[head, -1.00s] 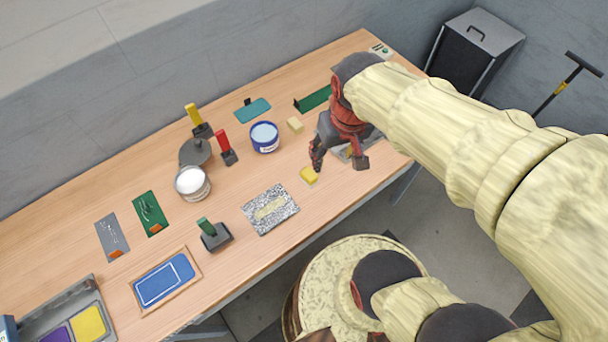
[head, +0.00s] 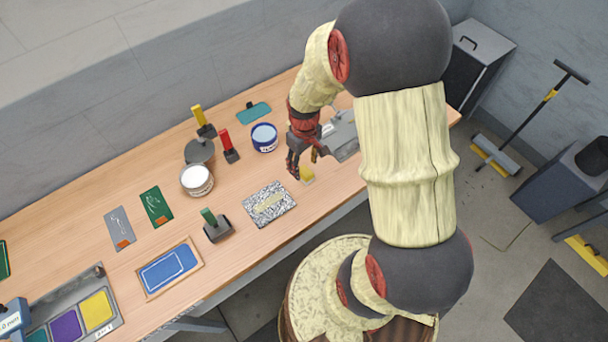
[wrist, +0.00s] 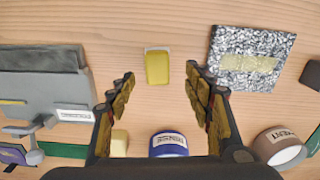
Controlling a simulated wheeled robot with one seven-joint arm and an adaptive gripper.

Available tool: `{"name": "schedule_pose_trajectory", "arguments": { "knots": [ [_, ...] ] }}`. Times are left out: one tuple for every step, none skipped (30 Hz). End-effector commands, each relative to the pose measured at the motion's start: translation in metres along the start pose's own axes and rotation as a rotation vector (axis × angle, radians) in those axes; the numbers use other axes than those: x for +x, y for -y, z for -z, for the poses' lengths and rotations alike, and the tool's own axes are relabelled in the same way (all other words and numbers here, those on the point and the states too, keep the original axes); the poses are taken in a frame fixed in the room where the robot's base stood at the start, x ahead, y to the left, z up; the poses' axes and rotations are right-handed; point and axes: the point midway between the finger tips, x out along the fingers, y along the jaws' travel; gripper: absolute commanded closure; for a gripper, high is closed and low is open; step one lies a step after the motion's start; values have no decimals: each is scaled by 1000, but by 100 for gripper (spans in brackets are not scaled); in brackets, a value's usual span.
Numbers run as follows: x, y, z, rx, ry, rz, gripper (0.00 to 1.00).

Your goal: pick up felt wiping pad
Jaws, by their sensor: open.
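A small yellow block (head: 307,174), which looks like the felt wiping pad, lies on the wooden table near its front edge. In the wrist view the yellow pad (wrist: 157,67) lies flat, ahead of and between my fingertips, with a pale strip along one edge. My gripper (head: 303,162) is open and empty beside and above the pad in the head view, with a finger close to it. In the wrist view my gripper (wrist: 161,72) has its two fingers spread wider than the pad. I cannot tell the exact height gap.
A speckled board (head: 270,204) with a pale strip lies left of the pad. A blue-rimmed tub (head: 264,137) stands behind. A grey device (wrist: 45,85) is at the wrist view's left, and a paler yellow block (wrist: 119,143) lies near my left finger. Bare table surrounds the pad.

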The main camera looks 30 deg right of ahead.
Motion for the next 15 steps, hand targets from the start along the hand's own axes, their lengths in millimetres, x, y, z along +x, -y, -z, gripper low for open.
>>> {"name": "schedule_pose_trajectory", "arguments": {
  "knots": [
    [4,0,0,1,-1,0,48],
    [5,-1,0,1,-1,0,48],
    [8,-1,0,1,-1,0,48],
    [11,-1,0,1,0,0,48],
    [15,-1,-1,1,1,0,48],
    [20,-2,-1,1,1,0,48],
    [25,-2,-2,1,1,0,48],
    [30,-2,-2,1,2,1,48],
    [36,-3,-2,1,3,1,48],
    [40,-3,-2,1,1,1,48],
    [44,-3,-2,1,0,0,48],
    [48,-3,-1,1,0,0,48],
    [50,-3,-1,1,0,0,48],
    [52,-3,-1,1,0,0,48],
    [53,-3,-1,1,-1,-1,48]
  ]
}}
